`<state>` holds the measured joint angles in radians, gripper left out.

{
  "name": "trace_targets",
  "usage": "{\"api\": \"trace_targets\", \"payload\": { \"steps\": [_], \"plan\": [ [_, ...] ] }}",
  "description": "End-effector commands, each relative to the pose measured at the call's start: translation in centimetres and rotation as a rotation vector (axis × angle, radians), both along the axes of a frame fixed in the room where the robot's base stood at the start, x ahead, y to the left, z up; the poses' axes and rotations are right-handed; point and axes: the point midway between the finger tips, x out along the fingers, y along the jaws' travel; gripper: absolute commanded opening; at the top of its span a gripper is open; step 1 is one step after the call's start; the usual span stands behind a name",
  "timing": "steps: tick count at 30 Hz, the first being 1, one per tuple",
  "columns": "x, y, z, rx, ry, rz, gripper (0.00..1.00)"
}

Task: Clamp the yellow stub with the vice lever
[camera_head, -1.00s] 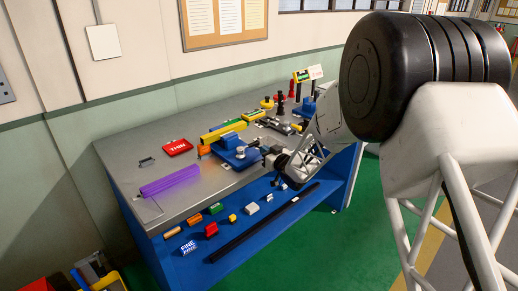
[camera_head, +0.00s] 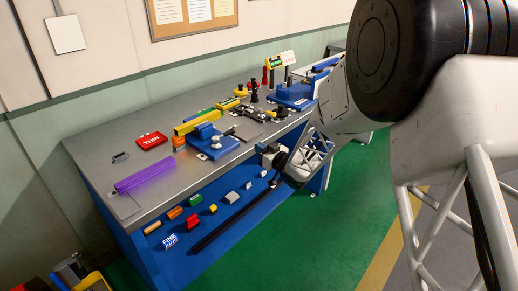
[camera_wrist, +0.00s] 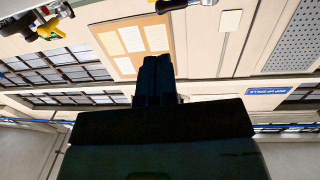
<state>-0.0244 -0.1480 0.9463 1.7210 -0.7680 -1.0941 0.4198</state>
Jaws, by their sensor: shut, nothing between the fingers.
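A long yellow bar (camera_head: 196,122) lies on the bench behind the near blue vice (camera_head: 212,143). A small yellow piece (camera_head: 213,208) lies on the lower blue shelf. Which of these is the yellow stub I cannot tell. A second blue vice (camera_head: 293,98) stands farther right, partly hidden behind my arm. No vice lever is clear at this size. My gripper (camera_head: 267,150) is at the bench's front edge, right of the near vice and apart from it. In the wrist view its dark fingers (camera_wrist: 157,80) are together and empty, with the wall behind them.
A purple profile (camera_head: 145,177) and a red THIN sign (camera_head: 152,141) lie on the left of the bench (camera_head: 95,150). Several small coloured blocks and a long black bar (camera_head: 228,222) are on the lower shelf. Green floor (camera_head: 290,240) is clear in front.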

Motion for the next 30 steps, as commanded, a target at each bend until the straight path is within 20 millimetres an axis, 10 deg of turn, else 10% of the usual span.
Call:
{"api": "trace_targets", "payload": {
  "steps": [17, 30],
  "plan": [
    [-0.8, -2.7, 4.4, -0.107, 0.076, -0.159, 0.0],
    [-8.4, -9.3, 11.7, -0.295, 0.345, -0.474, 0.0]
  ]
}}
